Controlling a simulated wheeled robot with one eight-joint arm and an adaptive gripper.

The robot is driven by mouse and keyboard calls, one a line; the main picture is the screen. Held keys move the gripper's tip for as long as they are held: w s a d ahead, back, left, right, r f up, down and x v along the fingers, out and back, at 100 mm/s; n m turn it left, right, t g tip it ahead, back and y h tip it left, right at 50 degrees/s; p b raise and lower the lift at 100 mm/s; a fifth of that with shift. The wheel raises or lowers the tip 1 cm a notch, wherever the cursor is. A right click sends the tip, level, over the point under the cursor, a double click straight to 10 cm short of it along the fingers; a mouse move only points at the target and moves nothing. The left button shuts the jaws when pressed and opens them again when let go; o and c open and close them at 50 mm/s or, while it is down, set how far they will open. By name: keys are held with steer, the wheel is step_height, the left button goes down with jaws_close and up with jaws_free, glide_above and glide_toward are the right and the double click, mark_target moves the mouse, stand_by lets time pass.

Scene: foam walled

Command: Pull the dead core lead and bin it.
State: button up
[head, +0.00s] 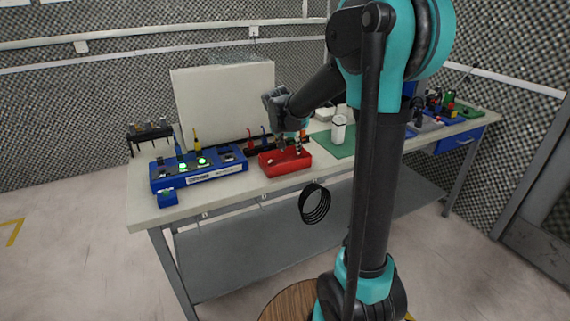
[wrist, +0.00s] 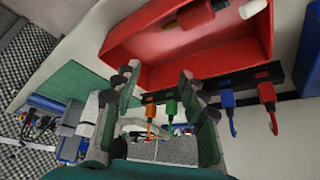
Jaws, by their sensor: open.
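The red bin (head: 290,168) stands on the bench, with a few small things inside. In the wrist view the bin (wrist: 140,42) holds a red-ended piece and a white cylinder. My gripper (head: 292,143) is over the bin; its fingers (wrist: 158,76) are apart with nothing between them. A black rack (wrist: 243,88) beside the bin holds orange (wrist: 150,112), green (wrist: 170,106), blue (wrist: 228,100) and red (wrist: 267,95) leads. A blue tester (head: 205,178) at left has two lit green lights. I cannot tell which lead is dead.
A white panel (head: 222,100) stands behind the tester. A small black stand (head: 150,131) is at the far left. A green mat (head: 345,148) with a white container (head: 338,131) lies right of the bin. A black coil (head: 315,204) hangs at the bench front.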

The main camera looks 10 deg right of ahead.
steer(key=v, duration=1.2)
steer(key=s+d+f+n+y, duration=0.1)
steer(key=s+d+f+n, duration=0.1)
steer(key=s+f, duration=0.9)
steer(key=s+d+f+n+g+y, duration=0.1)
steer(key=s+d+f+n, duration=0.2)
steer(key=s+f, duration=0.8)
steer(key=s+d, duration=0.1)
steer(key=s, duration=0.2)
steer(key=shift+s+d+n+y, duration=0.2)
steer(key=shift+d+n+y, duration=0.1)
steer(key=shift+d+y, duration=0.1)
